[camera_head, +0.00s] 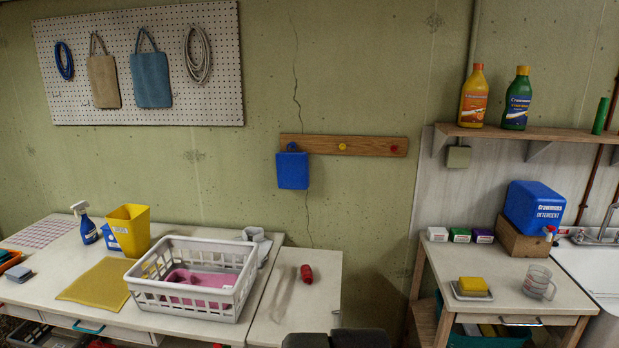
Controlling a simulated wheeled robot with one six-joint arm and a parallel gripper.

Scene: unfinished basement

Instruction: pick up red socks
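A small red rolled bundle (306,273), which looks like the red socks, lies on the white table's right section, just right of the laundry basket. It is small in the picture, so its folds are hard to make out.
A white basket (190,309) with a pink cloth stands left of the bundle. A pale strip (284,294) lies between them. A yellow bin (129,230), spray bottle (85,224) and yellow cloth (98,284) are farther left. A separate table (455,262) stands at right, across a gap.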

